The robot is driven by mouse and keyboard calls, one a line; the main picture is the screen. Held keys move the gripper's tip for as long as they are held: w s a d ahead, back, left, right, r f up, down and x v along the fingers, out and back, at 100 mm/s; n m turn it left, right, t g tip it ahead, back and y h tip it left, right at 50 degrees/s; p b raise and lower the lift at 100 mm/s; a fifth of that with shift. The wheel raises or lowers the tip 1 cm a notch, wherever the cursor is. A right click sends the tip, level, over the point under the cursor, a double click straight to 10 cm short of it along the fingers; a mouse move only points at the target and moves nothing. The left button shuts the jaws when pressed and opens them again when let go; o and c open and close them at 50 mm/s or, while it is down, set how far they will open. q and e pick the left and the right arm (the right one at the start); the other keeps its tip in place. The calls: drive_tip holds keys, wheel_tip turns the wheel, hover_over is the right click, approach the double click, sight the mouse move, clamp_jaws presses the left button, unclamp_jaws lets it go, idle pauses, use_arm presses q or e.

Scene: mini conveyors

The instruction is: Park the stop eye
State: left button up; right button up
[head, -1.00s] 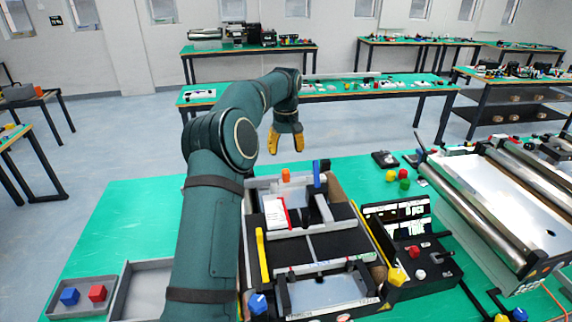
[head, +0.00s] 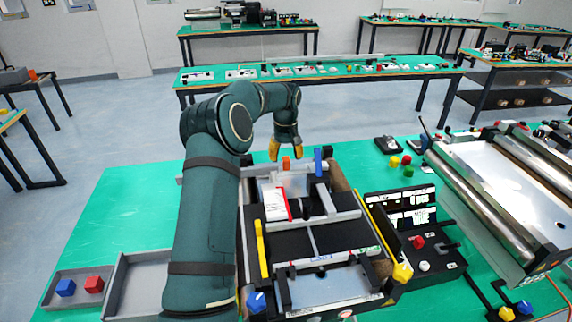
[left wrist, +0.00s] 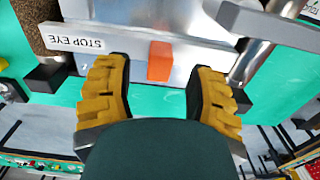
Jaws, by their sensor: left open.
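The stop eye is an orange block (left wrist: 160,61) beside a white strip lettered STOP EYE (left wrist: 84,43) in the left wrist view. In the head view the orange block (head: 286,163) shows at the far end of the mini conveyor (head: 320,242). My left gripper (left wrist: 159,96) is open, its yellow fingers on either side of the orange block and apart from it. In the head view the left gripper (head: 284,150) hangs just beyond the block, partly seen from behind. My right gripper is not in view.
A red-edged white card box (head: 275,203) lies on the conveyor. A control box (head: 425,235) with displays stands at its right, and a blue post (head: 318,162) rises near the orange block. A grey tray (head: 80,287) holds blue and red cubes.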

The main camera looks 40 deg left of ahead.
sight(286, 158)
use_arm(q)
drive_tip(key=shift+f, duration=1.85)
drive_tip(key=shift+c, duration=0.4)
clamp_jaws()
